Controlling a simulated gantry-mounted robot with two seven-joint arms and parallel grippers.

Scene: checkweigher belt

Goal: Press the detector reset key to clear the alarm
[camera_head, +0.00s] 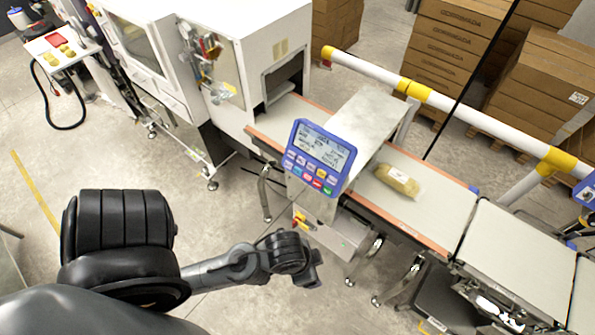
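A blue-framed control panel (318,157) with a lit grey screen stands in front of the metal detector hood (370,118) over the belt. Rows of small keys lie under its screen, including white, yellow, red and green ones. Their labels are too small to read, so I cannot tell which is the reset key. My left gripper (312,272) is below the panel, apart from it, at the end of the dark arm from the lower left. Its fingers are too dark and small to show whether they are open. My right gripper is not in view.
A wrapped yellowish pack (398,180) lies on the belt (432,192) right of the hood. A white cabinet machine (225,60) stands at the back left. A white and yellow rail (460,105) runs behind the belt, before stacked cartons (455,55). Open floor lies left of the panel.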

